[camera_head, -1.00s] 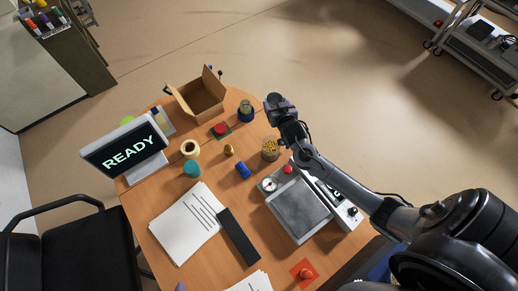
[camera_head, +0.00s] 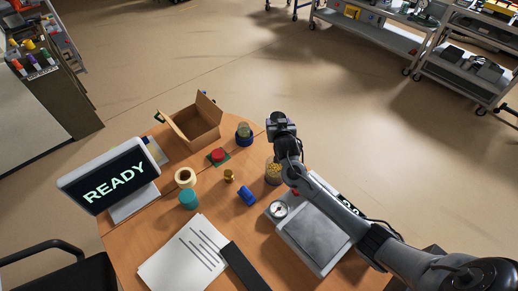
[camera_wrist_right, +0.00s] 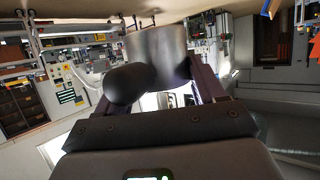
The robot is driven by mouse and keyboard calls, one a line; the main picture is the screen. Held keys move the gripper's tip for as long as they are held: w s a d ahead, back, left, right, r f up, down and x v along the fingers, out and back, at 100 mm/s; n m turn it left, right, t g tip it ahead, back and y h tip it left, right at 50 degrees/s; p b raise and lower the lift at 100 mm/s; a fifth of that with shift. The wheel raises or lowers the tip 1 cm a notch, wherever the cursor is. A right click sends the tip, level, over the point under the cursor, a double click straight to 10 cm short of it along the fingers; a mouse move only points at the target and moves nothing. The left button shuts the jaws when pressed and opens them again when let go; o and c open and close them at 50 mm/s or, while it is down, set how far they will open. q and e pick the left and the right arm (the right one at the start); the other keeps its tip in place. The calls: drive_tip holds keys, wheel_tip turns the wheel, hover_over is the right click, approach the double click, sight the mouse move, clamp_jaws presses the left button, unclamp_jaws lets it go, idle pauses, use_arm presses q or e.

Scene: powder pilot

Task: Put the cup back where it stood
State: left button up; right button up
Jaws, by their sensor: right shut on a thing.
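The right wrist view shows a grey metal cup (camera_wrist_right: 158,48) between the fingers of my right gripper, with a dark rounded part beside it. The gripper (camera_wrist_right: 155,78) is shut on the cup. In the head view my right gripper (camera_head: 279,122) is above the far right edge of the table, beyond the jar of yellow pieces. The cup cannot be made out there. I cannot tell where it stood before. My left gripper is in neither current view.
My right arm passes over the grey scale (camera_head: 315,242). The jar of yellow pieces (camera_head: 273,174), a blue-based jar (camera_head: 244,134), a red button (camera_head: 218,155) and an open carton (camera_head: 195,124) are nearby.

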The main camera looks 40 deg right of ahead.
drive_tip(key=w+a+f+b, duration=0.1)
drive_tip(key=w+a+f, duration=0.1)
drive_tip(key=a+f, duration=0.5)
drive_tip(key=shift+a+f, duration=0.3)
drive_tip(key=shift+f, duration=0.5)
drive_tip(key=shift+f, duration=0.1)
drive_tip(key=shift+f+b, duration=0.45)
drive_tip(key=shift+f, duration=0.1)
drive_tip(key=o, duration=1.4)
